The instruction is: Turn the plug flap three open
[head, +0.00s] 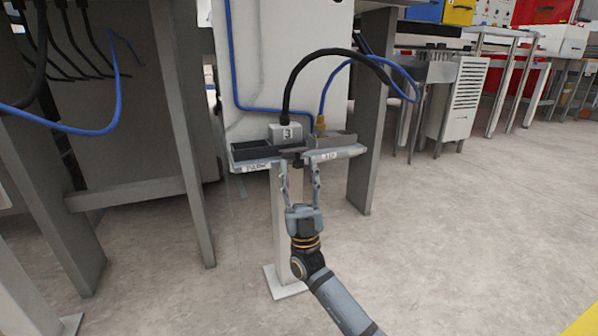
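A grey plug block marked 3 (286,133) sits on a small stand, with a thick black cable rising from its top. The stand's shelf (340,153) has a front edge with a label that looks like PARK at left and a second label at right. A small dark piece (292,157) shows at the middle of the front edge; I cannot tell whether it is the flap. My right gripper (300,168) points up at this front edge from below, its two fingers apart, with nothing visible held. Contact with the shelf cannot be told. My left gripper is out of view.
A dark open tray (252,150) is left of the plug. A brass connector (320,124) with a blue cable is to the right. Grey machine legs (184,130) stand at left. Open floor (450,240) lies to the right.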

